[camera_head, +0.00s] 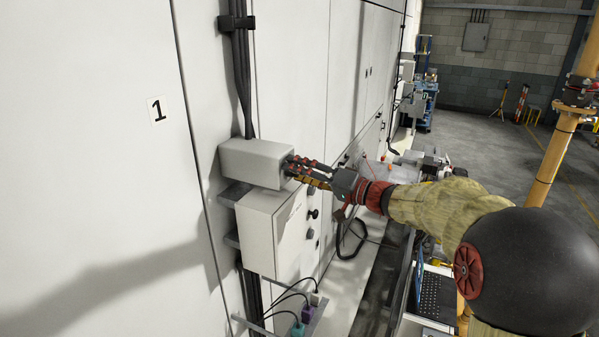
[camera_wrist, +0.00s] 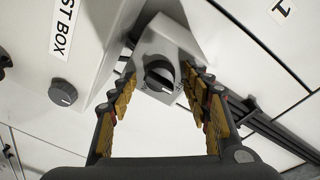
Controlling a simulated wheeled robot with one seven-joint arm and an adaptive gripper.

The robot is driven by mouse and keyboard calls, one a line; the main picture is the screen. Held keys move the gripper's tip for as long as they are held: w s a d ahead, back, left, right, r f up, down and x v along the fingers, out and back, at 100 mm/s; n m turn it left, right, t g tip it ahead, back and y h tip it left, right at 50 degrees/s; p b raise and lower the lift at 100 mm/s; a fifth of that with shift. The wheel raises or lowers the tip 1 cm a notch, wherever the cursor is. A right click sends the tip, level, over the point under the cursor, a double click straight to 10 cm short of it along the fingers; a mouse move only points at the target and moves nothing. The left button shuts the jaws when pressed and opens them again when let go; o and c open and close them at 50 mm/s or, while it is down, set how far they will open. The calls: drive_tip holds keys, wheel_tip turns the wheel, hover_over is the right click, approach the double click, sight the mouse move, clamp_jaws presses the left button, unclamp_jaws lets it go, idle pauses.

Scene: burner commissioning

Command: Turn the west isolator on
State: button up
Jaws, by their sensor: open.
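A small light grey isolator box (camera_head: 256,160) is fixed to the white wall panel, below black conduits. In the wrist view, the box (camera_wrist: 165,42) carries a round black rotary knob (camera_wrist: 159,75) with a raised grip bar. My gripper (camera_head: 289,168) reaches the box's front face from the right. In the wrist view its open fingers (camera_wrist: 161,80) stand on either side of the knob, with no clear contact. In the head view the fingers hide the knob.
A larger white box (camera_head: 270,235) hangs just below, with its own knob (camera_wrist: 62,94) and a partly cut label ending "ST BOX" (camera_wrist: 65,22). Cables and coloured plugs (camera_head: 307,312) lie beneath. A laptop (camera_head: 435,295) stands at the lower right. Open floor (camera_head: 480,150) lies behind.

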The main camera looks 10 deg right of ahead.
drive_tip(key=shift+c, duration=1)
drive_tip(key=c, duration=1)
drive_tip(key=shift+o, duration=0.2)
drive_tip(key=shift+m, duration=0.3)
drive_tip(key=m+g+p, duration=0.1)
drive_tip(key=m, duration=0.4)
drive_tip(key=m+g+p, duration=0.1)
drive_tip(key=m, duration=0.4)
drive_tip(key=m+g+p, duration=0.1)
drive_tip(key=m, duration=0.4)
drive_tip(key=shift+w+d+r+m, duration=0.15)
drive_tip(key=shift+r+m, duration=0.1)
drive_tip(key=shift+m, duration=0.05)
drive_tip(key=shift+f, duration=0.1)
